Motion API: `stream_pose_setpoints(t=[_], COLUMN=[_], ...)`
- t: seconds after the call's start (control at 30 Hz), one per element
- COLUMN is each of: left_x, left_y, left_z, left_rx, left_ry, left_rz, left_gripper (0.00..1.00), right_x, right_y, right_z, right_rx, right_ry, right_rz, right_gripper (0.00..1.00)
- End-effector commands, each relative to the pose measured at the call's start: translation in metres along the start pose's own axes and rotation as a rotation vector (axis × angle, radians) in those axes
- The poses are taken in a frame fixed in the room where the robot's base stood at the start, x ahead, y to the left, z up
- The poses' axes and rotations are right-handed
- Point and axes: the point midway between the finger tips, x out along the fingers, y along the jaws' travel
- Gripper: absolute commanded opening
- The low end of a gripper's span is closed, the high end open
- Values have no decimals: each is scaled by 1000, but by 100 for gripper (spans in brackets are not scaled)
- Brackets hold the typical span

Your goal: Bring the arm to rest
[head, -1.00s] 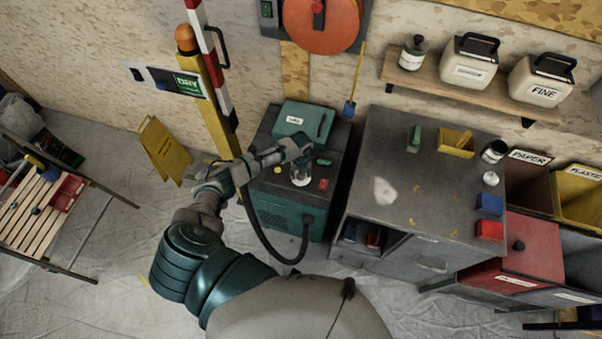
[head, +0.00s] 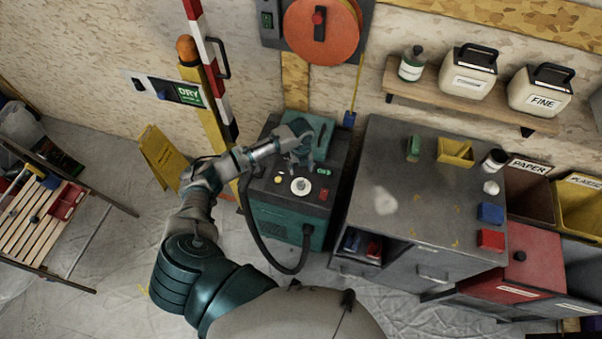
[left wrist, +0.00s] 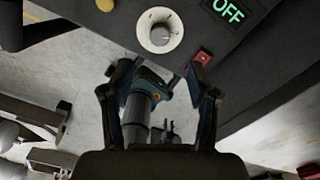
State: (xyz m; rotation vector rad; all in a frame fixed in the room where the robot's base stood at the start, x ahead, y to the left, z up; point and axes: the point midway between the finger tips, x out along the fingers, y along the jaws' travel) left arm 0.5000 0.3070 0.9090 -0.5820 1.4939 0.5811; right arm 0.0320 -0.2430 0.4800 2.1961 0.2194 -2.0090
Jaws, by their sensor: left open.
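My left arm reaches in from the bottom of the head view, and its open left gripper (head: 299,152) is over the back part of a dark green machine (head: 287,228). Nothing shows between the fingers. In the left wrist view the two fingers (left wrist: 160,95) stand apart, with a round white-rimmed knob (left wrist: 160,31) on the machine's panel just beyond them. The same knob (head: 301,186) shows in front of the gripper in the head view. A green OFF display (left wrist: 229,10) and a red button (left wrist: 203,57) sit to its right. My right gripper is not in view.
A grey cabinet (head: 385,215) with small blocks and a yellow tray (head: 455,149) stands right of the machine. A yellow post (head: 213,118) and a yellow floor sign (head: 163,157) are to the left. A slatted bench (head: 38,225) is at far left. Floor between is clear.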

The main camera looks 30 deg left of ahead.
Motion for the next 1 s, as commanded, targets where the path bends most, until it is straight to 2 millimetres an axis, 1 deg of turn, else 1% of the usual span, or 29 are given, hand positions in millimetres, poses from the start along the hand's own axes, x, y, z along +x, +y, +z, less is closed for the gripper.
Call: stream_pose_setpoints(t=[0.13, 0.57, 0.67, 0.73, 0.77, 0.87, 0.9, 0.97, 1.0], left_x=[-5, -5, -1, 9, 14, 36, 43, 48, 49], left_y=[0, 0, -2, -7, -10, -22, -26, -28, -26], left_z=[0, 0, -7, -26, -38, -94, -120, -157, -178], left_rx=[-1, -1, -10, -44, -70, -222, -311, -477, -601], left_ry=[0, 0, 4, 11, 15, 38, 51, 74, 92], left_rz=[0, 0, -3, -14, -23, -71, -99, -145, -176], left_gripper=[60, 60, 60, 60, 60, 60, 60, 60, 60], right_x=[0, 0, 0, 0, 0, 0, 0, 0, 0], right_y=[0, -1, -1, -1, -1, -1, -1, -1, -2], right_z=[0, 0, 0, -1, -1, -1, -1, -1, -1], right_rx=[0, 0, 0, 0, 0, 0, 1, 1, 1], right_ry=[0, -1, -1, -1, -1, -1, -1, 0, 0], right_rz=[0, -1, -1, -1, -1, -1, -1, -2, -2], right_gripper=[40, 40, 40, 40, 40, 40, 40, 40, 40])
